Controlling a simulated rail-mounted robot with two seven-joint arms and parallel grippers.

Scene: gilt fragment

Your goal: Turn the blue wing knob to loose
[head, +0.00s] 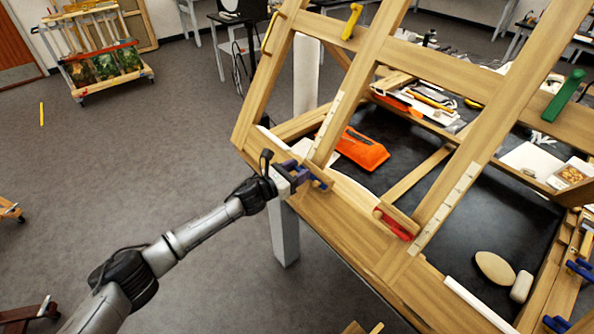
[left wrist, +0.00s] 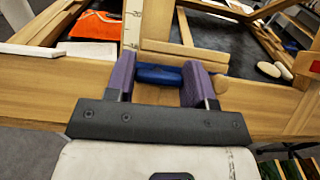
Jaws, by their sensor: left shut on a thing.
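The blue wing knob (left wrist: 158,75) sits low on the wooden frame, at the foot of a slanted post with a white scale strip. In the left wrist view it lies crosswise between the two purple fingers of my left gripper (left wrist: 160,82), which is shut on it. In the head view my left gripper (head: 306,177) reaches in from the left to the frame's near lower rail (head: 350,212). The fingers largely hide the knob there. My right gripper is not in view.
The wooden frame also bears a red handle (head: 395,226), a yellow handle (head: 352,21) and a green handle (head: 566,95). An orange tool (head: 361,149) and a tan oval block (head: 494,268) lie on the dark top inside. Open grey floor (head: 130,170) lies to the left.

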